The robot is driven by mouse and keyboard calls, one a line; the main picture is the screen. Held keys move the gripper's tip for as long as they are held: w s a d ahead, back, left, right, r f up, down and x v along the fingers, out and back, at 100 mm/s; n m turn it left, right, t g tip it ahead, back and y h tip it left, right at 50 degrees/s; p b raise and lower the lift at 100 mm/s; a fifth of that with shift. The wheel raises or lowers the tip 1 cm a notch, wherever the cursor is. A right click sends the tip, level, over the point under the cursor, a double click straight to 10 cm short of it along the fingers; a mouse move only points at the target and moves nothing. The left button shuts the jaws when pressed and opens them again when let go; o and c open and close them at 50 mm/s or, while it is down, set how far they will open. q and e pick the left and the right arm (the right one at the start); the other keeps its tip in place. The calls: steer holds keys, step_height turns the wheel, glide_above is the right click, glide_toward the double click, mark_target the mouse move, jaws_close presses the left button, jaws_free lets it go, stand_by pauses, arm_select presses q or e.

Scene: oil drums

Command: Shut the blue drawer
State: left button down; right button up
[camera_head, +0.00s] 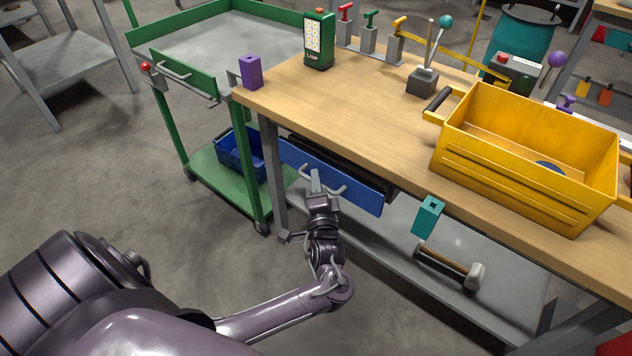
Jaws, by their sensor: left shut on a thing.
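The blue drawer (358,196) is under the front edge of the wooden workbench. A dark strip of its inside shows behind the blue front, so it stands a little open. A grey bar handle (338,190) is fixed on its front. My left gripper (316,182) is at the handle and shut on it; the fingers hide part of the handle. My right gripper is not in view.
A yellow bin (520,172) stands on the workbench (340,110) at the right. A teal block (428,217) hangs at the bench's front edge. A hammer (450,266) lies on the lower shelf. A green cart (185,85) stands close on the left.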

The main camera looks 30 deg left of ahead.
mark_target(328, 177)
arm_select(q)
steer(key=w+b, duration=0.1)
steer(key=w, duration=0.3)
steer(key=shift+d+f, duration=0.1)
steer(key=shift+d, duration=0.05)
steer(key=shift+w, duration=0.1)
steer(key=shift+r, duration=0.2)
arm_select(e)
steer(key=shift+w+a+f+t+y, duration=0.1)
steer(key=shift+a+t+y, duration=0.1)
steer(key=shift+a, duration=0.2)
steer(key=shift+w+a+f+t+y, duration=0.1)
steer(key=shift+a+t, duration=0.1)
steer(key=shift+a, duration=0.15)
arm_select(q)
steer(key=c, duration=1.8)
jaws_free()
steer(key=shift+o, duration=0.2)
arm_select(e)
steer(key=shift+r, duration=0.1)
arm_select(q)
steer(key=shift+d, duration=0.15)
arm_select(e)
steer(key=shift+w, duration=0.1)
